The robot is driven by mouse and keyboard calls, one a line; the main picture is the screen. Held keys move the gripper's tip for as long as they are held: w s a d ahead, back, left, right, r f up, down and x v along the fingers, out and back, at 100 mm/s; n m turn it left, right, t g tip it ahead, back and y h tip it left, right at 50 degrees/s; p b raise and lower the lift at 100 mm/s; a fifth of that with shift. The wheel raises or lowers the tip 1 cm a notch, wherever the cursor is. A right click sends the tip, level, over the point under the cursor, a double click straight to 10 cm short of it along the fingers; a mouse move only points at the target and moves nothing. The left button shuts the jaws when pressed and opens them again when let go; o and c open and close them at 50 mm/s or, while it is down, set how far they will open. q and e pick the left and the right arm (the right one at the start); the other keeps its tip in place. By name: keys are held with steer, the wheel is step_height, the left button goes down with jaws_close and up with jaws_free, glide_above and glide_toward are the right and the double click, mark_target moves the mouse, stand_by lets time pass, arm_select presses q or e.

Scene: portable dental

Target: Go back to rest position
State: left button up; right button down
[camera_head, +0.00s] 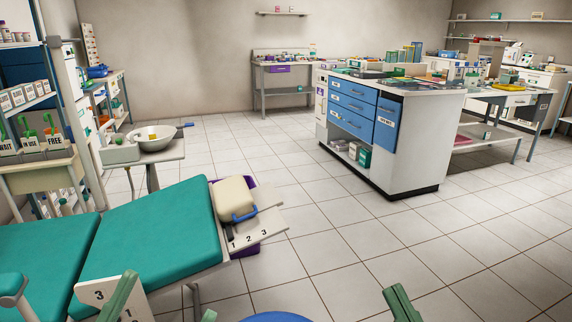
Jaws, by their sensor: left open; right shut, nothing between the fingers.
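My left gripper (166,300) is at the bottom left edge, mostly cut off. One green finger shows in front of a white numbered panel (92,294), and a small green tip shows further right. It is open, with nothing seen between the fingers. My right gripper (399,303) is at the bottom edge, right of centre, over the tiled floor. Its green fingers are together and hold nothing. Most of both arms is out of view.
A teal dental chair (160,232) fills the lower left, with a cream cushion-like item (233,197) and a numbered white tray (268,229) at its end. A basin (154,137) stands behind. A cabinet island (410,140) stands right. Floor between is clear.

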steer(key=s+a+r+n+y+p, duration=0.1)
steer(key=s+r+n+y+p, duration=0.15)
steer(key=s+r+y, duration=0.2)
arm_select(q)
steer(key=w+a+f+n+g+y+p, duration=0.35)
steer(key=w+f+n+y+p, duration=0.4)
steer(key=y+p, duration=0.4)
arm_select(e)
steer(key=w+d+f+m+g+h+p, duration=0.15)
steer(key=w+f+m+g+h, duration=0.25)
steer(key=w+f+m+h, duration=0.4)
arm_select(q)
steer(key=s+f+n+g+y+p, duration=0.1)
steer(key=s+f+n+g+p, duration=0.2)
steer(key=s+f+g+p, duration=0.6)
step_height(320, 180, down, 4)
steer(key=p, duration=0.2)
steer(key=shift+s+a+y+p, duration=0.3)
steer(key=shift+s+y, duration=0.05)
arm_select(e)
steer(key=s+d+f+m+g+h, duration=0.1)
steer(key=s+f+g+h, duration=0.3)
steer(key=s+f+g, duration=0.5)
step_height(320, 180, down, 4)
steer(key=shift+s+d+r, duration=0.2)
steer(key=shift+s+d, duration=0.25)
steer(key=shift+d, duration=0.25)
